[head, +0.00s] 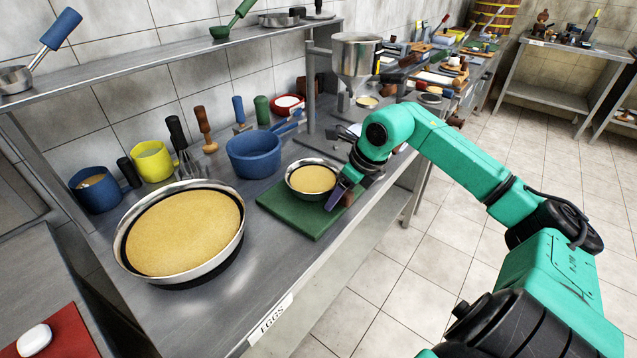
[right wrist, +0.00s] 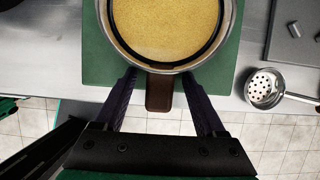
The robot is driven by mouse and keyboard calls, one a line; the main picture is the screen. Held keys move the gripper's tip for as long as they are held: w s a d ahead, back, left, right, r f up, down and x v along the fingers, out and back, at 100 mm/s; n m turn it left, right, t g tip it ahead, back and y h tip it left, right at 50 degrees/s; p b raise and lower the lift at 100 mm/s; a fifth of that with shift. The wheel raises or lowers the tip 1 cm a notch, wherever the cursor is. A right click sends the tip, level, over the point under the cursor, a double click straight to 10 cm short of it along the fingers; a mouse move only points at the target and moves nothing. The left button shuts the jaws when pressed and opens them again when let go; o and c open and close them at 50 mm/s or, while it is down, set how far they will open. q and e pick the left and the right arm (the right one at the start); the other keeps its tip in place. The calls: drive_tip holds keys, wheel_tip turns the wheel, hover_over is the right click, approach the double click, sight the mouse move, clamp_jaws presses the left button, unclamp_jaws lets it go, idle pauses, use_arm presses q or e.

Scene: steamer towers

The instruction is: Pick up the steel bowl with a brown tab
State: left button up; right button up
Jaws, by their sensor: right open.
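The steel bowl with a brown tab (head: 311,178) sits on a green board (head: 287,217) and holds a yellow grainy filling. In the right wrist view the bowl (right wrist: 224,44) is at the top, with its brown tab (right wrist: 159,92) pointing toward my gripper. My right gripper (head: 340,196) is at the bowl's near right side. In the right wrist view its open fingers (right wrist: 160,88) stand on either side of the tab, with gaps on both sides. My left gripper is not in view.
A large steel pan (head: 128,262) with similar filling stands left of the board. A blue pot (head: 254,156) is just behind the board. A steel hopper (head: 354,60) stands at the back right. A perforated ladle (right wrist: 264,88) lies right of the board. The counter's front edge is close.

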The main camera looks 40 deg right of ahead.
drive_tip(key=shift+w+f, duration=0.1)
drive_tip(key=shift+f, duration=0.05)
clamp_jaws()
drive_tip(key=shift+r, duration=0.45)
wheel_tip(320, 180, up, 19)
drive_tip(key=p, duration=0.6)
drive_tip(key=shift+r+p, duration=0.15)
drive_tip(key=shift+p, duration=0.2)
